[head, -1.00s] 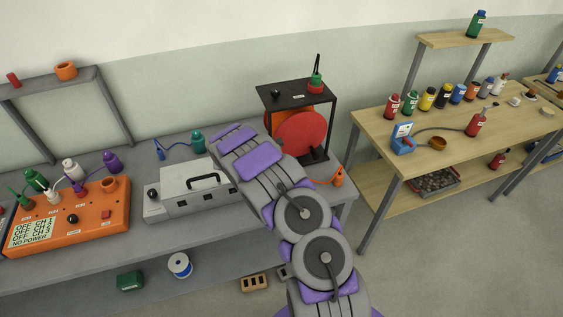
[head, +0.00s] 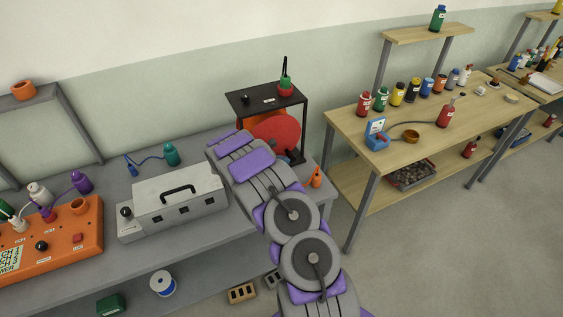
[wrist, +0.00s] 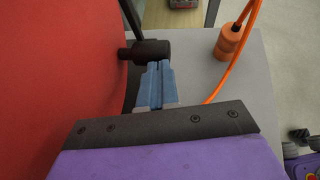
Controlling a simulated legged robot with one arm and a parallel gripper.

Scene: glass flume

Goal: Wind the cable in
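The cable reel is a red disc (head: 279,133) in a black frame (head: 301,120) on the grey bench. In the wrist view the red disc (wrist: 60,70) fills the left side, with a black crank knob (wrist: 150,50) at its edge. Orange cable (wrist: 240,65) runs down the right side, past an orange plug (wrist: 231,40) on the bench; the plug also shows in the head view (head: 317,178). My gripper's blue fingers (wrist: 158,72) are together just below the knob, overlapping its lower edge; I cannot tell whether they touch it.
A grey case (head: 178,202) and an orange control box (head: 60,240) stand left on the bench. A potted green item (head: 285,85) sits on the reel frame. A wooden table (head: 400,140) with several bottles stands right. Floor between is free.

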